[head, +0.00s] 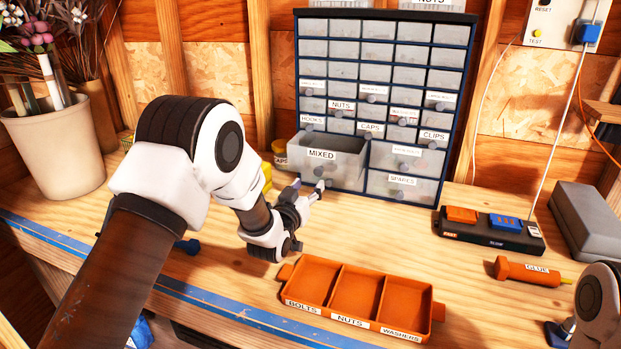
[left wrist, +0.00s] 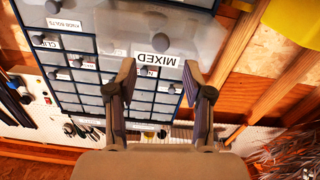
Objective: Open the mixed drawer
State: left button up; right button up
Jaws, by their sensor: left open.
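The mixed drawer (head: 347,165), a grey translucent drawer labelled MIXED, stands partly out of the dark blue cabinet (head: 384,35); its open top shows. Its front and label also show upside down in the left wrist view (left wrist: 160,40). My left gripper (head: 308,188) is open just in front of and below the drawer's front, close to its knob.
An orange tray (head: 434,330) labelled BOLTS, NUTS and WASHERS lies empty in front. A black holder (head: 480,237), a grey box (head: 590,220) and an orange glue tube (head: 527,271) lie at right. A plant pot (head: 50,150) stands at left.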

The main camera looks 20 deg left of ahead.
aim_at(318, 173)
pick_arm(q)
jog(key=w+m+p, duration=0.2)
jog(key=w+p, duration=0.1)
jog(key=w+m+p, duration=0.2)
jog(key=w, duration=0.2)
jog(key=shift+w+d+p, duration=0.1)
jog(key=shift+w+p, duration=0.1)
jog(key=shift+p, duration=0.2)
grip_shut()
jog(key=shift+s+f+b, duration=0.25)
jog(key=shift+f+b, duration=0.05)
jog(key=shift+b, duration=0.4)
jog(key=shift+s+r, duration=0.1)
jog(key=shift+s, duration=0.2)
jog(key=shift+s+r, duration=0.25)
jog(key=shift+r, duration=0.05)
grip_release()
jog(key=shift+w+f, duration=0.1)
jog(key=shift+w, duration=0.1)
pick_arm(e)
notch_tip(318, 173, up, 7)
jog(key=shift+s, duration=0.3)
